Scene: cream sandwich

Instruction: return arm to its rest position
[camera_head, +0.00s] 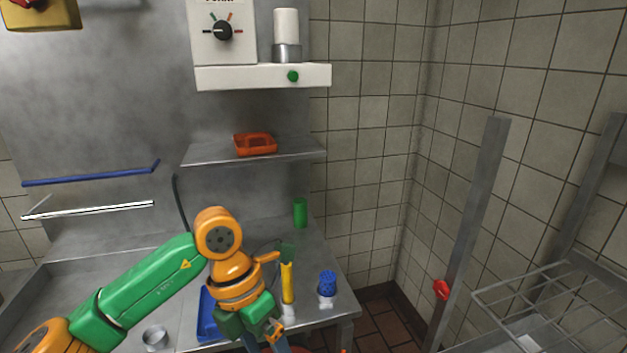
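My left arm, green and orange, comes in from the left and bends down at an orange joint over the front of the metal table (253,234). My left gripper (277,341) points down at the bottom edge of the picture, near the table's front. Its fingertips are cut off or hidden, so I cannot tell whether it is open or holds anything. My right gripper does not show.
A blue tray (207,318) lies partly behind my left arm. A metal cup (155,338), a yellow-handled tool (287,281), a blue-topped item (327,284) and a green cylinder (300,212) stand nearby. A shelf holds a red tray (255,144). A wire rack (540,300) stands right.

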